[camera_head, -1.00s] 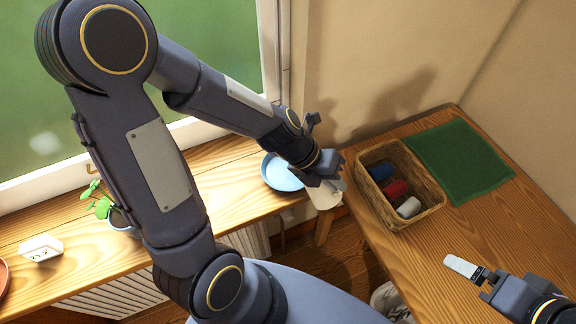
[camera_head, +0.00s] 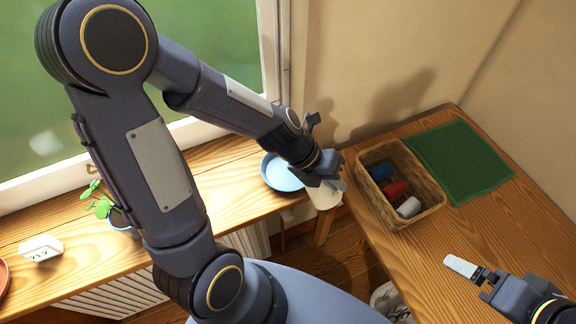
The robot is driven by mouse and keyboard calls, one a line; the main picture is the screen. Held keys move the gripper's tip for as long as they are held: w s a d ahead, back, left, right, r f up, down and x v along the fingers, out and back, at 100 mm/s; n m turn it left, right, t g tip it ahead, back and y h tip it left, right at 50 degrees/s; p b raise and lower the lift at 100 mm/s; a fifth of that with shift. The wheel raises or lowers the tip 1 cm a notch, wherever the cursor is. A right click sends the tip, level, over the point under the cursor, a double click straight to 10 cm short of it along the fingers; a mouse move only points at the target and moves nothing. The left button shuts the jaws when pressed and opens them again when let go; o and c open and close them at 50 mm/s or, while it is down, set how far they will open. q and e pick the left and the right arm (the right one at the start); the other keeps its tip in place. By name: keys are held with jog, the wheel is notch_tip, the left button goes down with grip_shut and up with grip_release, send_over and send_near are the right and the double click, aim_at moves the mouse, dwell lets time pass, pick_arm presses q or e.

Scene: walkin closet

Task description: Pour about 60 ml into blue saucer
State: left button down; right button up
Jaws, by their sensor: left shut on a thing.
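The blue saucer (camera_head: 279,174) sits on the wooden sill shelf below the window, partly hidden by my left gripper and forearm. My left gripper (camera_head: 328,177) is shut on a pale, whitish vessel (camera_head: 325,196) just right of the saucer. The gripper covers the vessel's upper part, so its rim, contents and exact tilt cannot be told. No stream of liquid shows. My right gripper (camera_head: 484,279) is low at the right over the wooden table, with a pale, flat piece at its tip. I cannot tell whether its jaws are open or shut.
A wicker basket (camera_head: 436,209) with blue, red and white rolls stands on the right table (camera_head: 400,257), beside a green mat (camera_head: 460,160). A potted plant (camera_head: 104,207) and a white socket box (camera_head: 41,248) stand on the left shelf. A gap separates shelf and table.

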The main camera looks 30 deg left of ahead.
pick_arm(q)
jog(key=s+d+f+m+t+y, duration=0.1)
jog(key=d+f+m+t+y, duration=0.1)
jog(key=d+f+y, duration=0.3)
jog(key=shift+s+d+y, duration=0.35)
jog(key=shift+d+y, duration=0.1)
jog(key=shift+y, duration=0.75)
dwell(0.6)
jog(key=shift+f, duration=0.15)
dwell(0.5)
